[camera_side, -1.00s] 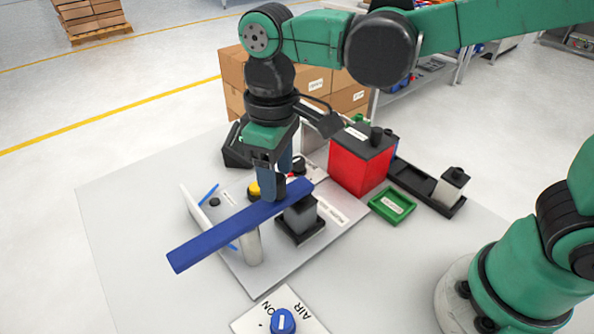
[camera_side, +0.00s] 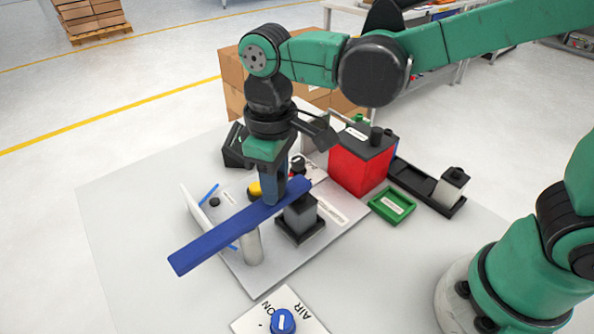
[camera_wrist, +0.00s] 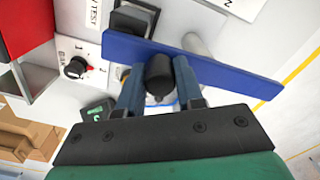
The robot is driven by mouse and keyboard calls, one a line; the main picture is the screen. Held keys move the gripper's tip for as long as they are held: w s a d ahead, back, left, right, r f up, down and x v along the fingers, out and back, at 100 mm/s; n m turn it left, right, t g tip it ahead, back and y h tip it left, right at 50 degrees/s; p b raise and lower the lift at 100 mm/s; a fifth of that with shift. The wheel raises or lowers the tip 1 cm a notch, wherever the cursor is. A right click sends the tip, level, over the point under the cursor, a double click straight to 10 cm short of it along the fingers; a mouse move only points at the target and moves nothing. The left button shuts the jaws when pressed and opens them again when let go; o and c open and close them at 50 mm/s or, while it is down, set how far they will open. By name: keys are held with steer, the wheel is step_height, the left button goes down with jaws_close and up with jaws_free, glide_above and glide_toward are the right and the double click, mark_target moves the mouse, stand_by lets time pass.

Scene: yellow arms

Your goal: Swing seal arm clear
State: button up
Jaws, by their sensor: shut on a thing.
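The seal arm, a long blue bar (camera_side: 215,240), lies level across a pale upright post (camera_side: 252,246). Its right end is over a grey block on a black base (camera_side: 302,217). In the wrist view the blue bar (camera_wrist: 235,78) crosses the upper right. My gripper (camera_side: 273,192) points down at the bar's right part. In the wrist view its two blue fingers (camera_wrist: 159,88) stand either side of a dark upright knob (camera_wrist: 159,72) on the bar, shut on it. In the side view the fingers hide the knob.
A red box with a black top (camera_side: 360,163) and a green tray (camera_side: 392,206) stand right of the bar. A black rail with a grey block (camera_side: 452,185) is farther right. White table is clear at left.

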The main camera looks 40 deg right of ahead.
steer(key=shift+w+a, duration=0.1)
steer(key=shift+w, duration=0.45)
steer(key=shift+w+a, duration=0.2)
steer(key=shift+w, duration=0.4)
steer(key=shift+w, duration=0.1)
steer(key=shift+w+a, duration=0.45)
